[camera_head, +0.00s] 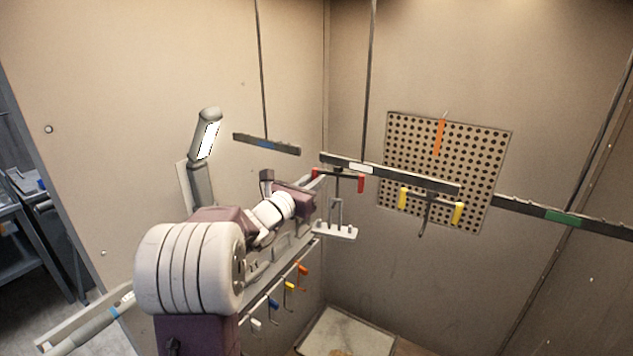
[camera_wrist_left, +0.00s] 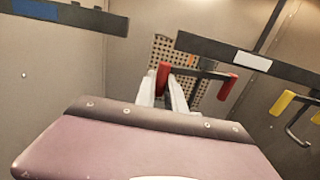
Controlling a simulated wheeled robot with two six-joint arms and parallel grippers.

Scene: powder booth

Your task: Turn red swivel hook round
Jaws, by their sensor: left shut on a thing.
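The red swivel hook (camera_head: 361,184) hangs under a dark overhead bar (camera_head: 410,178) that has a white label. It has a dark crossbar with a red grip at each end, and a white toothed piece (camera_head: 337,232) hangs below it. My left gripper (camera_head: 318,178) is shut on the hook's left red grip. In the left wrist view the fingers (camera_wrist_left: 170,88) close around the red grip (camera_wrist_left: 162,78), and the other red grip (camera_wrist_left: 227,86) stands free at the right. My right gripper is not in view.
A yellow swivel hook (camera_head: 457,213) hangs close on the right of the same bar. A perforated panel (camera_head: 490,150) with an orange strip is behind. Small coloured hooks (camera_head: 302,269) line a rail below my arm. A lamp-like fixture (camera_head: 204,145) stands at the left wall.

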